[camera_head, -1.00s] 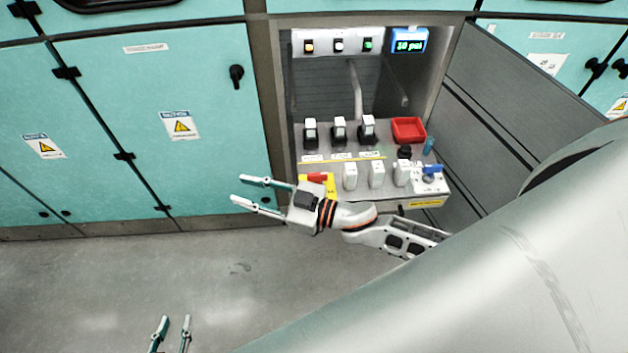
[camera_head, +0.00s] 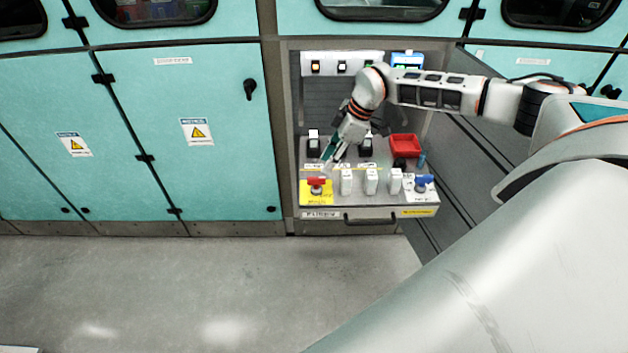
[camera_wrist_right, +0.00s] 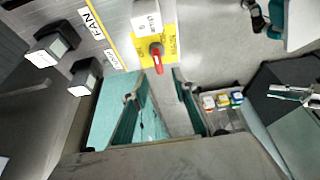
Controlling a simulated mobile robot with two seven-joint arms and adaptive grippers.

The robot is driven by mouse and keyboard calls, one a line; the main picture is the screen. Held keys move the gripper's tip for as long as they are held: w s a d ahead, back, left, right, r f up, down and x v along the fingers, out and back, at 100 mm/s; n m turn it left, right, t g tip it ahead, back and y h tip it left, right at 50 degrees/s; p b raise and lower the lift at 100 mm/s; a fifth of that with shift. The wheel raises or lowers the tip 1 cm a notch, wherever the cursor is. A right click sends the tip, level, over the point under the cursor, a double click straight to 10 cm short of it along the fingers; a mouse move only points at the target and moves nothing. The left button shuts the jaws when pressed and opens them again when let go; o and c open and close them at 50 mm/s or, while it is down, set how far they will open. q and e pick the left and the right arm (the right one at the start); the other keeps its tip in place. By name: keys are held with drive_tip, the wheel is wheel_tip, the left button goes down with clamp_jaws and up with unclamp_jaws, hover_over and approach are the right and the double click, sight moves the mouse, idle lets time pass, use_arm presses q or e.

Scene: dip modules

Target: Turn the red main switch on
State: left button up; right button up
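The red main switch (camera_head: 316,181) sits on a yellow plate (camera_head: 318,198) at the front left of the sloping panel. In the right wrist view its red handle (camera_wrist_right: 157,60) points down the picture toward my gripper, from a dark round base on the yellow plate (camera_wrist_right: 170,48). My right gripper (camera_head: 331,155) is above the panel, just behind the switch in the head view. Its two fingers (camera_wrist_right: 160,98) are apart with nothing between them, and it does not touch the handle. My left gripper does not show in the head view.
White modules (camera_head: 371,181) stand right of the switch, with a blue switch (camera_head: 424,180) beyond. Black-and-white modules (camera_head: 313,144) stand behind. A red tray (camera_head: 404,145) is at the back right. A drawer handle (camera_head: 371,221) is below the panel. The floor in front is clear.

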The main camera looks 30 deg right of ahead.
sight(318, 178)
drive_tip(key=x, duration=0.7)
drive_tip(key=shift+w+d+f, duration=0.1)
drive_tip(key=shift+w+f, duration=0.1)
drive_tip(key=shift+f, duration=0.2)
clamp_jaws()
